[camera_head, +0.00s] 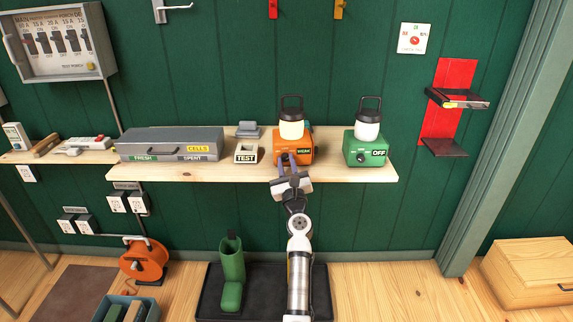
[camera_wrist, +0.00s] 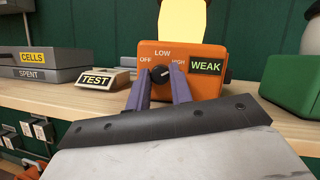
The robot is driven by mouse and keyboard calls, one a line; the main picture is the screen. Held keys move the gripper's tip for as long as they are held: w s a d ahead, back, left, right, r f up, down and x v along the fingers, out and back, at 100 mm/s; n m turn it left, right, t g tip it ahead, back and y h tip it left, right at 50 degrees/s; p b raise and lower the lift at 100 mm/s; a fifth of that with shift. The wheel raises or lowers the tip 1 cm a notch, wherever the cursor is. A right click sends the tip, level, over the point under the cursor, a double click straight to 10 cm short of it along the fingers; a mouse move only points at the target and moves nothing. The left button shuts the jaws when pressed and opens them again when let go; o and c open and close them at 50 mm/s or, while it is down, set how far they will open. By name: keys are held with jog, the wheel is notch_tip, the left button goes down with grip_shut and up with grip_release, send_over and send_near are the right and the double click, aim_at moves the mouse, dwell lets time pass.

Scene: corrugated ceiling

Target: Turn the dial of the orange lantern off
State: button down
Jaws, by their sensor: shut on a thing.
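The orange lantern (camera_head: 305,146) stands on the wooden shelf, its lamp lit. In the wrist view the lantern's front (camera_wrist: 206,53) shows the words OFF, LOW and HIGH and a WEAK label. Its black dial (camera_wrist: 160,73) has a white pointer mark that tilts up to the right, between LOW and HIGH. My gripper (camera_wrist: 160,84) has its two purple fingers on either side of the dial, shut on it. In the head view my gripper (camera_head: 289,163) reaches up to the lantern's front, and the dial is hidden there.
A green lantern (camera_head: 365,150) marked OFF stands to the right on the shelf (camera_head: 210,172). A TEST block (camera_head: 246,153) and a grey cells box (camera_head: 170,143) stand to the left. The shelf's front edge runs under my gripper.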

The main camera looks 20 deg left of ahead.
jog(key=n+g+y, duration=0.1)
jog(key=n, duration=0.2)
jog(key=n+g, duration=0.1)
jog(key=n, duration=0.2)
jog(key=n+g+y, duration=0.1)
jog(key=n, duration=0.1)
jog(key=shift+d+r+n+g+y, duration=0.1)
jog(key=shift+d+n+g+y, duration=0.1)
jog(key=shift+n+g+y, duration=0.15)
jog(key=n+g, duration=0.1)
jog(key=n, duration=0.2)
jog(key=n+g, duration=0.1)
jog(key=n, duration=0.2)
jog(key=shift+r, duration=0.15)
jog(key=n, duration=0.2)
jog(key=n+g+h+p, duration=0.1)
jog(key=n, duration=0.1)
jog(key=n+g+h+p, duration=0.1)
jog(key=n, duration=0.1)
jog(key=shift+r, duration=0.25)
jog(key=n+h+p, duration=0.1)
jog(key=n+h, duration=0.1)
jog(key=n, duration=0.2)
jog(key=shift+p, duration=0.4)
jog(key=shift+n, duration=0.25)
jog(key=c, duration=1.2)
grip_release()
jog(key=shift+c, duration=0.2)
